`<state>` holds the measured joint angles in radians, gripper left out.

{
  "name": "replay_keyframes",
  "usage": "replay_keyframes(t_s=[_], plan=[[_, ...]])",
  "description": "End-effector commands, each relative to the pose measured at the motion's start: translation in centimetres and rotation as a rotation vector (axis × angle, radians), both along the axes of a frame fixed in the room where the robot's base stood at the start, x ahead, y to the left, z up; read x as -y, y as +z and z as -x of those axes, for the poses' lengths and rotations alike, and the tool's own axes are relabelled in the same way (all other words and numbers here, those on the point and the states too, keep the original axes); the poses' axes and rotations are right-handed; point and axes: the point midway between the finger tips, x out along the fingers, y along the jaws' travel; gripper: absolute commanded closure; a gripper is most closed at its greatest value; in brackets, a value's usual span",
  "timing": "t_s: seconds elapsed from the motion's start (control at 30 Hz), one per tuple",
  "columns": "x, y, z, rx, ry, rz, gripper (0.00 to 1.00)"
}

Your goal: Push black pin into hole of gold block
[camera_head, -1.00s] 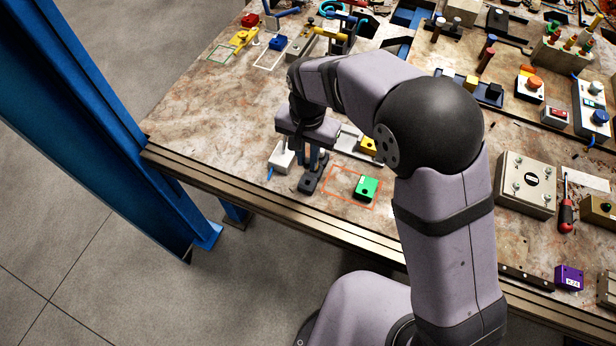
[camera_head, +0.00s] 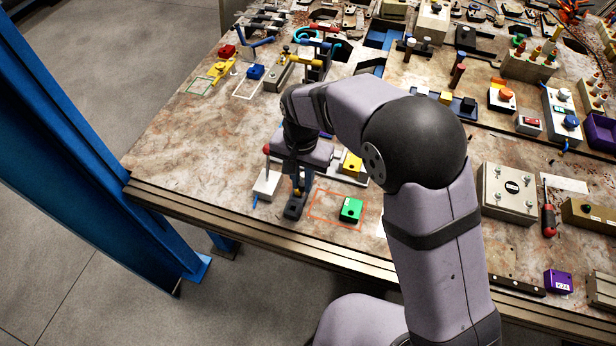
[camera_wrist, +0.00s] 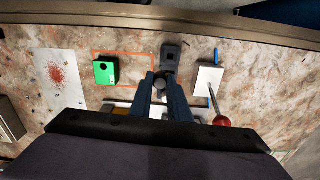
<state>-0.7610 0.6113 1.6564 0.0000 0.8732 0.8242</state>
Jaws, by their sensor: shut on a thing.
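The gold block (camera_head: 351,164), yellow with a dark hole in its top, sits on a pale strip just right of my gripper in the head view. In the wrist view it is mostly hidden behind the gripper body. My gripper (camera_head: 299,187) points down above the table, left of the gold block. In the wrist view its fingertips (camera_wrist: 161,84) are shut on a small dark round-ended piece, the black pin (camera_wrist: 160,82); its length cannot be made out. A black holder (camera_head: 295,207) with a hole stands at the fingertips; it also shows in the wrist view (camera_wrist: 169,57).
A green block (camera_head: 351,209) sits by an orange outline to the right. A white block (camera_head: 265,183) and a red-knobbed rod (camera_head: 266,150) stand close on the left. The table's front edge (camera_head: 240,230) is near. Bare table lies further left.

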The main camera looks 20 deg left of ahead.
Motion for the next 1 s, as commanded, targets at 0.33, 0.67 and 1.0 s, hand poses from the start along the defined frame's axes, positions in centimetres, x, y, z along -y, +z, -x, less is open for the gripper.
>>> replay_keyframes(t_s=[0.33,0.67,1.0], plan=[[8.9,-2.5,-8.7,0.0,-0.269,0.0,1.0],[9.8,-1.0,-14.9,0.002,-0.744,-0.003,1.0],[9.4,0.9,-15.7,0.0,-1.23,0.0,1.0]])
